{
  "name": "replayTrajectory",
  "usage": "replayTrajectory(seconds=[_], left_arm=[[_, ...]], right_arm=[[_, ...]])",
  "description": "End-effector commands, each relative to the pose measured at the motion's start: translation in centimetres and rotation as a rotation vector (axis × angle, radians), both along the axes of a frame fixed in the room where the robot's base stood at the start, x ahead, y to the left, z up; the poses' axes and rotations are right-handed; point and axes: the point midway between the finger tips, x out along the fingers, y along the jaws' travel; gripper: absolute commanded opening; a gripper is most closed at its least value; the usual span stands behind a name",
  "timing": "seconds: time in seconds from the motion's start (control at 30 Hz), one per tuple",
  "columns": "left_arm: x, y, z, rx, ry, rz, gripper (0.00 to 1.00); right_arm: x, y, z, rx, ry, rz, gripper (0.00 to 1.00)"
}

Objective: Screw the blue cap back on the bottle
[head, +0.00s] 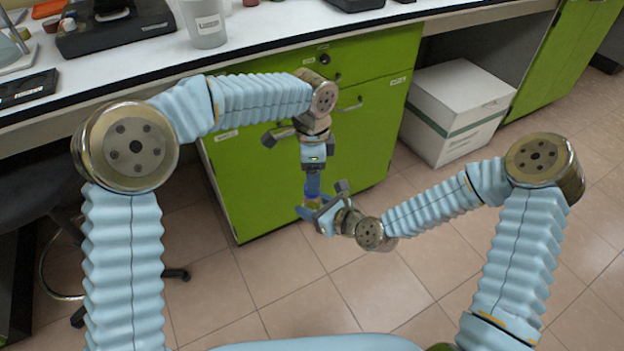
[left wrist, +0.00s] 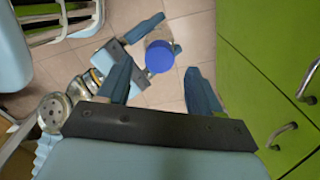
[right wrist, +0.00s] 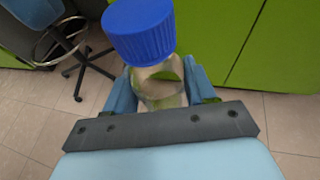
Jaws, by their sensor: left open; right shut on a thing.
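The clear bottle (right wrist: 160,85) is upright between the fingers of my right gripper (right wrist: 158,80), which is shut on its body. The blue cap (right wrist: 140,30) sits on top of the bottle's neck; I cannot tell how tightly. My left gripper (head: 312,178) is open and points down above the bottle. In the left wrist view the cap (left wrist: 160,56) shows between the open fingers of my left gripper (left wrist: 157,70), apart from both. In the head view my right gripper (head: 325,212) is just below the left one, and the bottle is mostly hidden.
Green cabinets (head: 365,130) stand behind the grippers, under a white bench top (head: 270,40) with equipment and a bucket (head: 205,22). A white box (head: 455,110) is on the floor at right. A dark chair (head: 45,190) is at left. The tiled floor (head: 300,300) below is clear.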

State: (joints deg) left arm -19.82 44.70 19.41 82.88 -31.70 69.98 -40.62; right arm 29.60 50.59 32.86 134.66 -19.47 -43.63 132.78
Motion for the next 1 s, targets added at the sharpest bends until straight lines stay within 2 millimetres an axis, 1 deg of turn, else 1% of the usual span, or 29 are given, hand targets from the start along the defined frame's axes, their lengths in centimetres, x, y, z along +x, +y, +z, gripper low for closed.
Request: replayTrajectory(seconds=[0.1, 0.33, 0.4, 0.47, 0.53, 0.57, 0.67, 0.7, 0.77, 0.8, 0.9, 1.0], left_arm=[[0.0, 0.0, 0.8, 0.0, 0.001, 0.0, 0.65], [0.0, 0.0, 0.8, 0.0, 0.001, 0.0, 0.65], [-0.1, 0.0, 0.8, 0.001, 0.002, 0.003, 0.6], [-0.1, 0.0, 0.7, 0.005, 0.005, 0.028, 0.6], [-0.3, 0.0, 0.5, 0.016, 0.016, 0.103, 0.6], [-0.4, 0.0, 0.4, 0.022, 0.021, 0.154, 0.6], [-0.7, 0.0, 0.0, 0.05, 0.039, 0.394, 0.6], [-0.8, 0.0, 0.0, 0.06, 0.043, 0.516, 0.6], [-0.9, 0.1, 0.2, 0.071, 0.042, 0.704, 0.6], [-0.9, 0.0, 0.5, 0.075, 0.039, 0.829, 0.6], [-0.7, 0.0, 1.5, 0.068, 0.026, 1.121, 0.6], [-0.5, 0.0, 2.7, 0.046, 0.013, 1.355, 0.6]], right_arm=[[0.0, 0.0, 0.0, 0.001, -0.001, 0.0, 0.0], [0.0, 0.0, 0.0, 0.001, -0.001, 0.0, 0.0], [0.0, 0.0, 0.0, 0.001, -0.001, 0.0, 0.0], [0.0, 0.0, 0.0, 0.001, -0.001, 0.0, 0.0], [0.0, 0.0, 0.0, 0.001, -0.001, 0.0, 0.0], [0.0, 0.0, 0.0, 0.001, -0.001, 0.0, 0.0], [0.0, 0.0, 0.0, 0.001, -0.001, 0.0, 0.0], [0.0, 0.0, 0.0, 0.0, -0.001, 0.0, 0.0], [0.0, 0.0, 0.0, 0.001, -0.001, 0.0, 0.0], [0.0, 0.0, 0.0, 0.001, -0.001, 0.0, 0.0], [0.0, 0.0, 0.0, 0.001, -0.001, 0.0, 0.0], [0.0, 0.0, 0.0, 0.001, -0.001, 0.0, 0.0]])
